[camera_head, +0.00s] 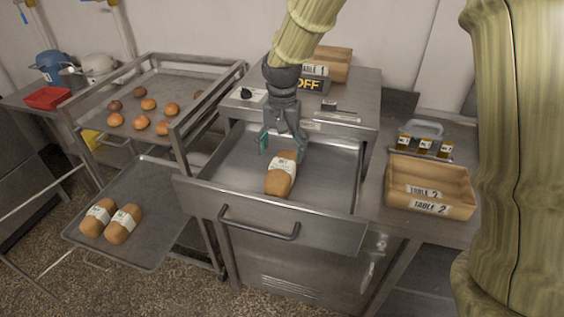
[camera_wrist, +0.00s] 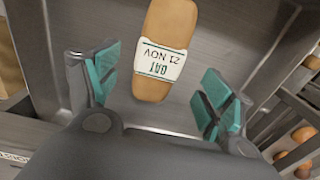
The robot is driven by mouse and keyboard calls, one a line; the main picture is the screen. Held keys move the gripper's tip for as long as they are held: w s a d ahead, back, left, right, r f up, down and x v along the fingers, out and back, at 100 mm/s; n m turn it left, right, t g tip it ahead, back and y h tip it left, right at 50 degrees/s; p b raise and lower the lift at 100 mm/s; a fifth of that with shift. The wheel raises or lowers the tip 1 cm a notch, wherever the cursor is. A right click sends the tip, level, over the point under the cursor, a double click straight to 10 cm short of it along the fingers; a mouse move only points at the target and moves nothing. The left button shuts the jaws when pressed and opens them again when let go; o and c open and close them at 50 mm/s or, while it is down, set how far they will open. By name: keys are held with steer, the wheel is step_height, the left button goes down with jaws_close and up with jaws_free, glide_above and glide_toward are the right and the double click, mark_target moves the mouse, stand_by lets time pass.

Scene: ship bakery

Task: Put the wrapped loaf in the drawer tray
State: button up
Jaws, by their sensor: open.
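The wrapped loaf (camera_head: 281,180) is brown with a white paper band and lies in the open metal drawer tray (camera_head: 330,180), near its front wall. In the wrist view the loaf (camera_wrist: 152,92) shows its band reading "OAT 21 NOV". My gripper (camera_head: 283,143) is above the drawer, just behind the loaf. In the wrist view my gripper (camera_wrist: 155,95) has its teal-padded fingers spread wide, with clear space on both sides of the loaf. Nothing is held. The exact height of the fingers above the drawer floor cannot be told.
Two more banded loaves (camera_head: 110,221) lie on a lower tray (camera_head: 155,240) at left. Several buns sit on the upper rack tray (camera_head: 160,92). A wooden box (camera_head: 430,187) marked "TABLE 2" stands on the right counter. The drawer's right part is bare.

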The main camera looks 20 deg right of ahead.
mark_target(282, 164)
steer(key=shift+r+b, duration=0.3)
steer(key=shift+r, duration=2.15)
steer(key=shift+c, duration=0.5)
